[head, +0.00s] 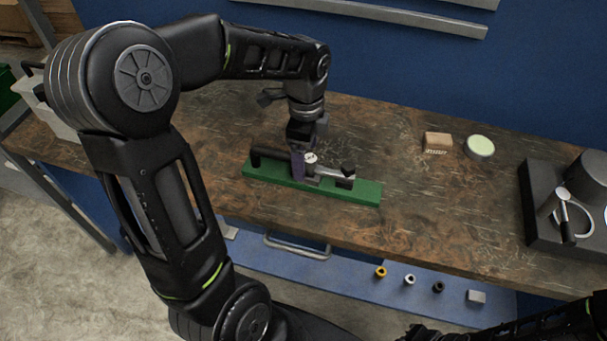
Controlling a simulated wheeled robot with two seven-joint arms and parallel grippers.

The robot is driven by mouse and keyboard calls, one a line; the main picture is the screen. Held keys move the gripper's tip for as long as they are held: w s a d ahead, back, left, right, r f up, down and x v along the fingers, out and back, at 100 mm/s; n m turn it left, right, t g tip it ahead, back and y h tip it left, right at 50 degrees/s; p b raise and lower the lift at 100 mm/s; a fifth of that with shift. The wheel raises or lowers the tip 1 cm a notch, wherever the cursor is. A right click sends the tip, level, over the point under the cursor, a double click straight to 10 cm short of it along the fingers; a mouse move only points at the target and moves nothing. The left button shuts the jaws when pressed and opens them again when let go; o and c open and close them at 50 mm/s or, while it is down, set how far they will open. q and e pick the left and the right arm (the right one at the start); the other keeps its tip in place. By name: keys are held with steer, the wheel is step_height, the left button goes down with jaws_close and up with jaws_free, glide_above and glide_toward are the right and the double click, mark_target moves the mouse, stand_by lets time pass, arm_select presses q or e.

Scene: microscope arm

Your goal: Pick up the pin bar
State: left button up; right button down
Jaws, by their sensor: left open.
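A long green bar (355,195) lies on the brown worktop near its front edge. I cannot tell for sure which of these is the pin bar. My right gripper does not show clearly.
A small wooden block (438,140) and a round pale-green-topped tin (480,146) stand at the back right. A dark grey machine (545,225) stands at the far right. Small parts, including a yellow ring (380,271), lie on a blue surface (340,285) below the front edge.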

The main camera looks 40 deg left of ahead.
arm_select(q)
steer(key=shift+f, duration=0.5)
step_height(320, 180, down, 5)
steer(key=shift+a+f+p, duration=0.1)
steer(key=shift+a+p, duration=0.05)
steer(key=shift+p, duration=0.45)
steer(key=shift+c, duration=0.4)
jaws_close()
stand_by(0.4)
